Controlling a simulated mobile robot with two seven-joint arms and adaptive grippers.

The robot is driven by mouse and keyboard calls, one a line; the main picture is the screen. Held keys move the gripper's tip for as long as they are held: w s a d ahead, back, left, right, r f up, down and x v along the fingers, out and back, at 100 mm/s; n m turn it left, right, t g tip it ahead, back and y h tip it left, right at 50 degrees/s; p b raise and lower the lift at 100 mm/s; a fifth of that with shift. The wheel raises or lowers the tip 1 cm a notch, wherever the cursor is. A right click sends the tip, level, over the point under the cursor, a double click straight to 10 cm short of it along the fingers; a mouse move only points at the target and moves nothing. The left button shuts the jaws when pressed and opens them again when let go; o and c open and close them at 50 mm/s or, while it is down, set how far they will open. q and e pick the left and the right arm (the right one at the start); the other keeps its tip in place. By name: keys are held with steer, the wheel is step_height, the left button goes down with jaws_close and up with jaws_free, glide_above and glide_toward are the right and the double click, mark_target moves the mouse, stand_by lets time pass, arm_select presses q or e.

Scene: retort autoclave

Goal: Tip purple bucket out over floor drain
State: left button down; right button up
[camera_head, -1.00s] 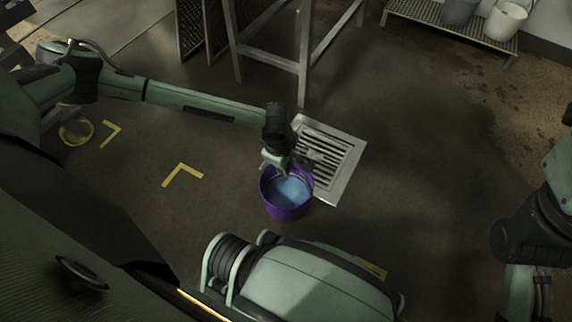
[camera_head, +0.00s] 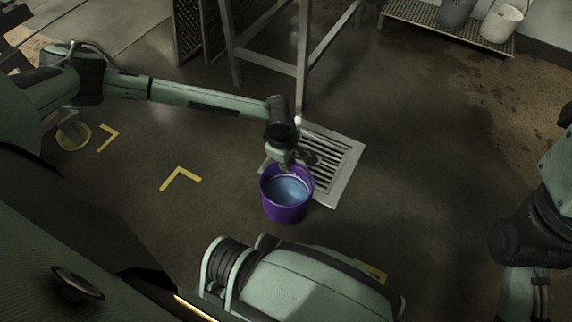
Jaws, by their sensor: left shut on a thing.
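The purple bucket (camera_head: 287,211) holds bluish liquid and looks close to upright. It is at the near left corner of the floor drain (camera_head: 345,178), a square metal frame with a slatted grate, and overlaps part of its edge in the picture. I cannot tell whether the bucket touches the floor. My left gripper (camera_head: 284,166) is shut at the far rim of the bucket. Its fingers are partly hidden by the wrist and dim light. My right arm shows at the right edge, but its gripper is out of view.
A metal stand (camera_head: 303,60) has its legs just beyond the drain. A low perforated rack (camera_head: 440,28) with a white bucket (camera_head: 500,24) and a grey bucket stands at the back right. Yellow corner marks (camera_head: 180,178) lie on the floor at left. Floor right of the drain is clear.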

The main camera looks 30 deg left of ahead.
arm_select(q)
steer(key=shift+g, duration=0.3)
steer(key=w+b, duration=0.1)
steer(key=w, duration=0.3)
steer(key=shift+f+b, duration=0.1)
steer(key=shift+b, duration=0.3)
stand_by(0.3)
steer(key=shift+w, duration=0.15)
steer(key=w, duration=0.6)
steer(key=shift+w+d+g, duration=0.15)
steer(key=shift+g, duration=0.25)
stand_by(0.5)
stand_by(0.4)
